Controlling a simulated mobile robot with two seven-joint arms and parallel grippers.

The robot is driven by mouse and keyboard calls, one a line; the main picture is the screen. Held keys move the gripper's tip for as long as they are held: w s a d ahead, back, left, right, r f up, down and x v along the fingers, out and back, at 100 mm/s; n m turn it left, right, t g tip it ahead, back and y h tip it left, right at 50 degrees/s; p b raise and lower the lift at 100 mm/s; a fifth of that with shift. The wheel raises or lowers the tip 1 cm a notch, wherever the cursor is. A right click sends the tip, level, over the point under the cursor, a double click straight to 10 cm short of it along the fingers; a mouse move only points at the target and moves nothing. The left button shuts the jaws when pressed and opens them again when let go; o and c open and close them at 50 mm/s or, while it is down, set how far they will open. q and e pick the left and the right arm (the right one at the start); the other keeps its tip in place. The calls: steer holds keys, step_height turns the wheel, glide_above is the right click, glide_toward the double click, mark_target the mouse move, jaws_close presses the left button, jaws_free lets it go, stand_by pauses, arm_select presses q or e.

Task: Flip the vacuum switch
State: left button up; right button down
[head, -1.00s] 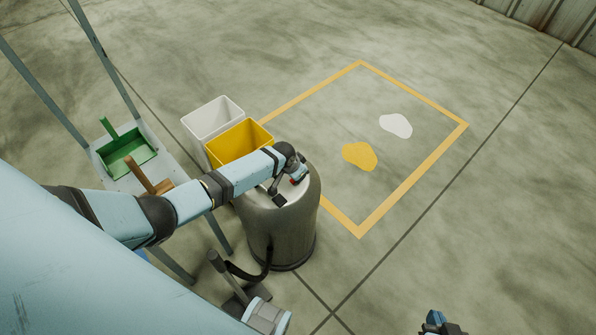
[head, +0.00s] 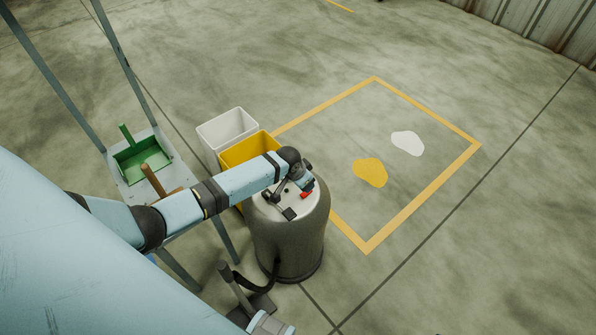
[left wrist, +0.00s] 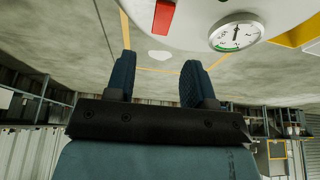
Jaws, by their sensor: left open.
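The vacuum (head: 288,245) is a grey cylinder with a pale lid, standing upright on the floor. A red switch (head: 307,195) sits on the lid, and it also shows at the top of the left wrist view (left wrist: 163,18). My left gripper (head: 305,182) is over the lid close to the switch, partly hidden by its own wrist in the head view. In the left wrist view its two fingers (left wrist: 158,62) are apart with nothing between them, and the switch appears beyond the tips. I cannot tell whether a finger touches it.
A round gauge (left wrist: 236,33) is on the lid. A yellow bin (head: 250,149) and a white bin (head: 227,130) stand behind the vacuum. A stand with a green dustpan (head: 142,157) is at left. White powder (head: 407,143) and yellow powder (head: 370,172) lie inside a yellow floor outline.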

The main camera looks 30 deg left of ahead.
arm_select(q)
steer(key=v, duration=0.7)
steer(key=shift+p, duration=0.45)
arm_select(e)
steer(key=shift+w+r, duration=0.1)
steer(key=shift+r, duration=0.5)
arm_select(q)
steer(key=s+d+t+h, duration=0.1)
steer(key=s+d+t, duration=0.1)
steer(key=s+d, duration=0.5)
steer(key=s+d+t+h, duration=0.15)
steer(key=s+d, duration=0.35)
steer(key=s, duration=0.5)
steer(key=s+r+n+t, duration=0.1)
steer(key=s+r+t, duration=0.2)
steer(key=s, duration=0.4)
step_height(320, 180, up, 13)
steer(key=s+p, duration=0.1)
steer(key=p, duration=1.2)
steer(key=shift+y+p, duration=0.35)
steer(key=shift+p, duration=0.05)
arm_select(e)
step_height(320, 180, up, 12)
steer(key=shift+s+d+r+n, duration=0.15)
steer(key=shift+s+d+n, duration=0.15)
steer(key=shift+d, duration=0.1)
arm_select(q)
steer(key=shift+s+a+r+t, duration=0.1)
steer(key=shift+a+r+t, duration=0.05)
steer(key=shift+r+t, duration=0.1)
